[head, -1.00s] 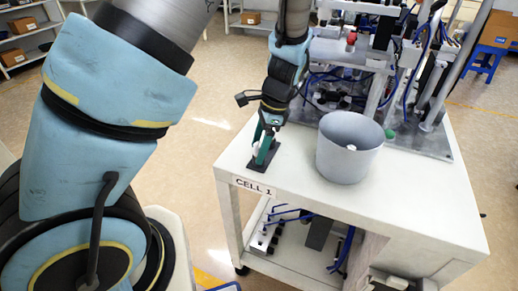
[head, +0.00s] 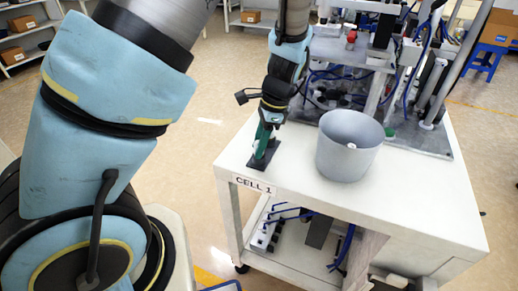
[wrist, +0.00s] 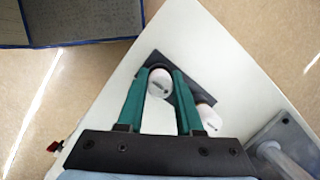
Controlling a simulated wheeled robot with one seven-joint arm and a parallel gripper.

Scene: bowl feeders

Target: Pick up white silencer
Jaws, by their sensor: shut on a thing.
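My gripper (wrist: 160,85) has its two green fingers shut on a white silencer (wrist: 160,82), a round white piece with a dark slot on top, held between the fingertips. The silencer is over a small black plate (wrist: 200,68) near the table corner; I cannot tell whether it still touches the plate. A second white round piece (wrist: 209,116) is beside the right finger, partly hidden by it. In the head view my gripper (head: 262,148) reaches down at the same black plate (head: 262,157), and the fingers hide the held silencer.
A grey bowl (head: 345,165) stands on the white table (head: 300,185) right of my gripper, with a small white piece (head: 351,146) inside. A machine with posts and blue hoses (head: 390,80) fills the table's back. The table's front left is clear.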

